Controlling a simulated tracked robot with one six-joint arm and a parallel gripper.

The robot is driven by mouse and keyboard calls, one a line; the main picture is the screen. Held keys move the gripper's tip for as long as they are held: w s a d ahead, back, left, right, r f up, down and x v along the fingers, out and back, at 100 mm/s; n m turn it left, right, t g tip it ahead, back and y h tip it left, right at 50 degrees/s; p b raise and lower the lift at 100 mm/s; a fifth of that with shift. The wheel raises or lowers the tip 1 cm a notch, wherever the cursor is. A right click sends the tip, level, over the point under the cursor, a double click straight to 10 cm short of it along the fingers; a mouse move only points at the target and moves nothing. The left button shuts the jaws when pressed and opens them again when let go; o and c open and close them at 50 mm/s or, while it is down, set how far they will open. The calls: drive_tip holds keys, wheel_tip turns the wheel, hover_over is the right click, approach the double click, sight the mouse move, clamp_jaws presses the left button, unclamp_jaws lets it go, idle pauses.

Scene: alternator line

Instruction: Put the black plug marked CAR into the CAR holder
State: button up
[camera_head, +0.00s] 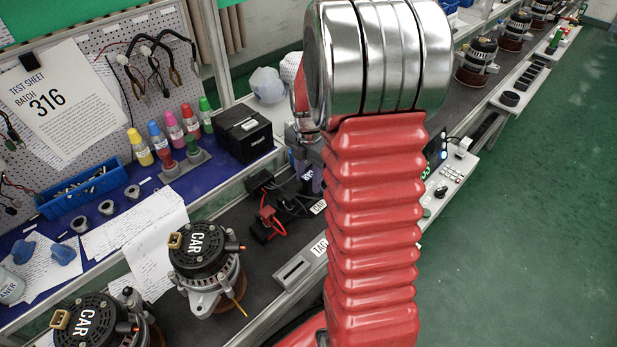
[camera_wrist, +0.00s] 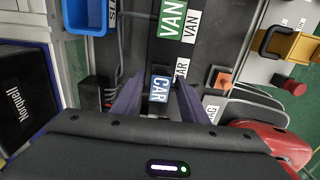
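In the wrist view, the black plug with a blue CAR label (camera_wrist: 160,90) lies between the two purple-grey fingers of my gripper (camera_wrist: 160,98). The fingers stand close on both sides of it; I cannot tell whether they touch it. A white CAR label (camera_wrist: 182,69), marking the CAR holder, is just beyond and right of the plug, partly covered. The holder's opening is not clear, and I cannot tell whether the plug is in it. In the head view, my red arm hides most of my gripper; the white CAR label (camera_head: 318,206) shows beside the arm.
A plug with a green VAN label (camera_wrist: 172,18) sits beside a white VAN label (camera_wrist: 192,25). A blue bin (camera_wrist: 86,16) and black box (camera_wrist: 24,95) are at left. An orange block (camera_wrist: 219,79) is at right. CAR alternators (camera_head: 200,255) stand along the bench.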

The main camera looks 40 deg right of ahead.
sight(308, 175)
drive_tip(key=shift+o, duration=0.3)
wheel_tip(308, 175, up, 14)
drive_tip(key=shift+f, duration=0.15)
idle(0.4)
idle(1.0)
drive_tip(key=s+a+r+m+t, duration=0.2)
drive_tip(key=s+a+m, duration=0.5)
drive_tip(key=a+m, duration=0.2)
drive_tip(key=s+a+r+m+t, duration=0.3)
drive_tip(key=s+a+m, duration=0.5)
drive_tip(key=a, duration=0.6)
drive_tip(key=shift+r+m+t, duration=0.25)
drive_tip(key=shift+m+t, duration=0.05)
drive_tip(key=shift+m, duration=1)
